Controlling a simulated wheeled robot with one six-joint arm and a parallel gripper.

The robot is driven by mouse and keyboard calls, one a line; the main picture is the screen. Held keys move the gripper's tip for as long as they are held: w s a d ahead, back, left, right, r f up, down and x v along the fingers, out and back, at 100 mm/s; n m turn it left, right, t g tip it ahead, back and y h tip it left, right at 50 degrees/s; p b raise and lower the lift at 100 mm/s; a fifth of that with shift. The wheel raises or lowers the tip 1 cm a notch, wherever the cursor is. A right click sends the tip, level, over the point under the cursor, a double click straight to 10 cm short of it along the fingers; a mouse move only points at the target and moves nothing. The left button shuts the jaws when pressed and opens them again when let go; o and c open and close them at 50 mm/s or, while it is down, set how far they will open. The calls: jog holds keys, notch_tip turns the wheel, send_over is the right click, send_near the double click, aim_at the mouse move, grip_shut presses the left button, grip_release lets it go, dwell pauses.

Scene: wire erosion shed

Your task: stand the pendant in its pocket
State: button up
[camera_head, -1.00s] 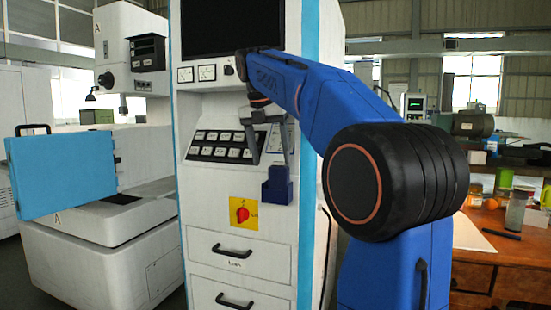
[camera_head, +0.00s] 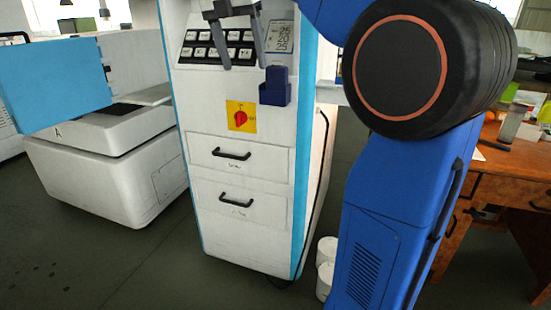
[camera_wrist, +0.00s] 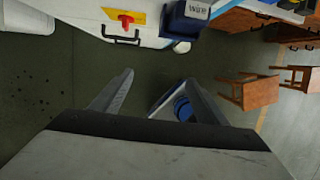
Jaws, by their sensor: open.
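A dark blue pocket (camera_head: 275,88) is fixed to the front of the white cabinet, right of a yellow panel with a red knob. In the wrist view the pocket (camera_wrist: 187,24) shows at the top, with a pale label reading "Wire". My gripper (camera_head: 244,66) is open in front of the keypad, up and left of the pocket in the head view. Nothing shows held between its fingers, which also show in the wrist view (camera_wrist: 158,92). I cannot make out a pendant in either view.
The white cabinet (camera_head: 240,235) has two drawers with black handles. A blue panel (camera_head: 55,85) stands at the left on a white machine. White buckets (camera_head: 326,268) stand on the floor right of the cabinet. A wooden bench (camera_head: 500,180) is at the far right.

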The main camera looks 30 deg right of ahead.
jog(key=s+a+f+m+t+y, duration=0.1)
jog(key=s+f+m, duration=0.7)
jog(key=f, duration=0.4)
jog(key=s+a+f+m+t+y, duration=0.1)
jog(key=s+f+m, duration=0.8)
jog(key=f, duration=0.3)
jog(key=s+a+f+m+t, duration=0.1)
jog(key=s+f+m, duration=0.7)
jog(key=f, duration=0.4)
jog(key=shift+s+a+f+m+t+y, duration=0.25)
jog(key=shift+s+a+m+t+y, duration=0.1)
jog(key=shift+s+t+y, duration=0.1)
